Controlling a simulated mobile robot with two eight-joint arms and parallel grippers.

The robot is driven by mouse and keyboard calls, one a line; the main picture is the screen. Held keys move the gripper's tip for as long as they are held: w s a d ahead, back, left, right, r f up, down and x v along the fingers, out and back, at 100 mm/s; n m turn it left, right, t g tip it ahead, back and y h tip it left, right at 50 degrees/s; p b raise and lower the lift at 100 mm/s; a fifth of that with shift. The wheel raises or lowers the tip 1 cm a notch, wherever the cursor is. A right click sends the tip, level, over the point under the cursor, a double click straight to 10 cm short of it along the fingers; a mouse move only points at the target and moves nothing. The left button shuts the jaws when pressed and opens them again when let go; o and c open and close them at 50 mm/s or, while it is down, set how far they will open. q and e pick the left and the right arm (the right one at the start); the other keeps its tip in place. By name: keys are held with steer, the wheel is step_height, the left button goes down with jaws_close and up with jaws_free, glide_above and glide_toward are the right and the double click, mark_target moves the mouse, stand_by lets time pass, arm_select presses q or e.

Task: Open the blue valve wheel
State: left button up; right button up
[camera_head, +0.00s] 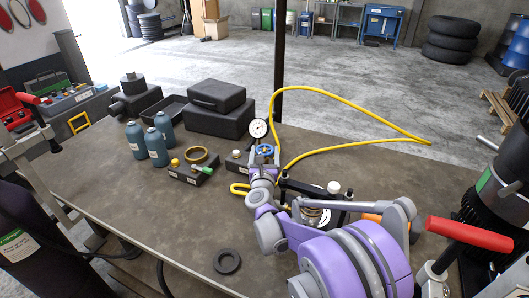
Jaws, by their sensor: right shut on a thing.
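The blue valve wheel (265,149) is small and sits on a fitting near the middle of the bench, just below a round white pressure gauge (258,128). My right arm comes in from the lower right in purple and grey. Its gripper (264,158) reaches the wheel from the near side and is shut on it. The fingers are small here and partly merge with the fitting, so the exact grip is hard to see. My left gripper is not in view.
A yellow hose (345,97) loops behind the valve. Blue-grey bottles (157,147), black cases (217,108) and a dark block with a green-handled part (191,172) stand to the left. A red handle (469,233) is at the right.

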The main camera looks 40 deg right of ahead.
mark_target(265, 150)
stand_by(0.4)
steer(key=o, duration=1.2)
steer(key=shift+r, duration=0.1)
step_height(265, 150, up, 10)
steer(key=shift+f+p, duration=0.1)
steer(key=shift+p, duration=0.5)
steer(key=shift+s+f, duration=0.1)
